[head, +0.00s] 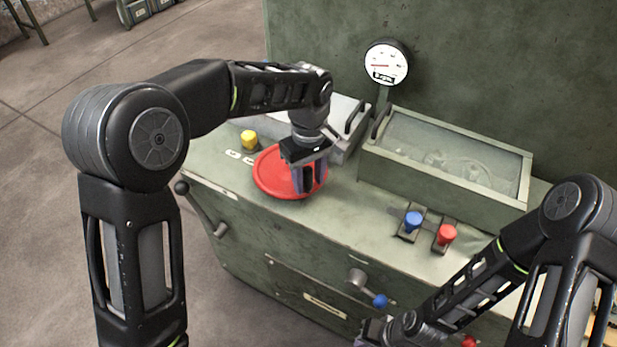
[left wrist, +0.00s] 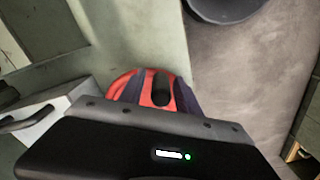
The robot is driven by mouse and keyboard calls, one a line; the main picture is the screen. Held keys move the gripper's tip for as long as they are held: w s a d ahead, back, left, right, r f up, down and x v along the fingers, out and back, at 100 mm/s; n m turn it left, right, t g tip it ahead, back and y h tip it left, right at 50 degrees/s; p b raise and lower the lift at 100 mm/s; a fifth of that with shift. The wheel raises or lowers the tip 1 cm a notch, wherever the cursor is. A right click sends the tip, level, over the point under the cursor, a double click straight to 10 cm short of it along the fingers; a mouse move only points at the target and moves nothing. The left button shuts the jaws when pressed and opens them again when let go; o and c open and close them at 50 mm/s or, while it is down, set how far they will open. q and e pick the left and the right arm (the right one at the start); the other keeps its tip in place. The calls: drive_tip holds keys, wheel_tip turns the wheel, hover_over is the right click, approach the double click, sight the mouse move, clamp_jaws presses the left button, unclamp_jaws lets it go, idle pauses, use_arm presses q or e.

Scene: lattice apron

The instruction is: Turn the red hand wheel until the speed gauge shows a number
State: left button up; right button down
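The red hand wheel (head: 271,178) lies flat on the green machine's top, partly hidden by my left gripper (head: 308,180). In the left wrist view the wheel (left wrist: 122,82) shows with a dark upright handle (left wrist: 160,90). The fingers of my left gripper (left wrist: 157,94) stand on either side of this handle, with red showing between, so they look open around it. The speed gauge (head: 386,63) is a white dial with a red needle pointing left; its small label is too small to read surely. My right gripper (head: 372,332) is low at the picture's bottom, mostly hidden.
A yellow knob (head: 249,140) stands behind the wheel. A glass-topped box (head: 450,160) sits to the right. Blue (head: 413,221) and red (head: 446,234) switches are in front of it. A lever (head: 205,212) and a blue-tipped crank (head: 367,288) stick out of the machine's front.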

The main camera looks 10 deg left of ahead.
use_arm(q)
drive_tip(key=shift+o, duration=0.2)
wheel_tip(320, 180, up, 8)
drive_tip(key=shift+f, duration=0.1)
idle(0.5)
idle(0.3)
